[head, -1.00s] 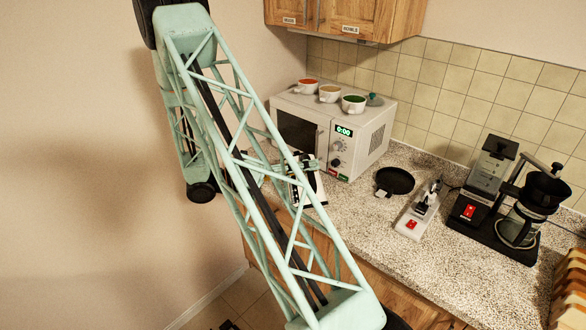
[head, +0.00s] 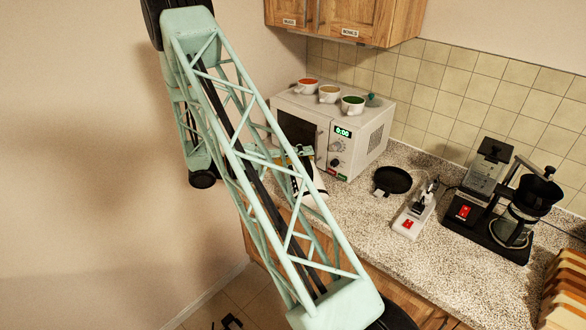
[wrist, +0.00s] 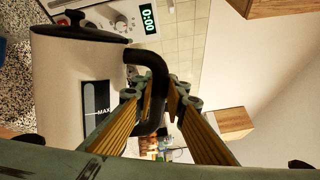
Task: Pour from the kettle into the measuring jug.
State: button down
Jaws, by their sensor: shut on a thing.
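The kettle (wrist: 65,85) has a pale body, a black lid with a knob, a dark gauge marked MAX and a black handle (wrist: 155,70). It fills the left of the wrist view. My gripper (wrist: 162,88) has its fingers on either side of the handle and is shut on it. In the head view a pale part of the kettle (head: 317,190) shows in front of the microwave, mostly hidden behind my arm's lattice. I cannot tell whether its base touches the counter. I cannot make out the measuring jug in either view.
The microwave (head: 375,140) carries several cups. A black pan (head: 393,180), a white switched unit (head: 409,222) and a coffee maker (head: 487,225) with a carafe stand to its right. The speckled counter (head: 445,275) is clear in front.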

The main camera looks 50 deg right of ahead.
jog(key=shift+w+d+r+p, duration=0.25)
jog(key=shift+w+r+p, duration=0.1)
jog(key=shift+r+p, duration=0.1)
jog(key=shift+w+d+r+n+p, duration=0.2)
jog(key=shift+w+d+n+p, duration=0.3)
jog(key=shift+w+p, duration=0.2)
jog(key=shift+w+d+r+n+p, duration=0.2)
jog(key=shift+w+d+n+p, duration=0.3)
jog(key=shift+p, duration=0.3)
jog(key=shift+w, duration=0.15)
jog(key=shift+w+d+r+n+p, duration=0.3)
jog(key=shift+w+d+n+p, duration=0.2)
jog(key=shift+p, duration=0.4)
jog(key=shift+w+d+r+n+p, duration=0.35)
jog(key=shift+w+p, duration=0.25)
jog(key=shift+p, duration=0.25)
dwell(0.4)
jog(key=shift+f, duration=0.1)
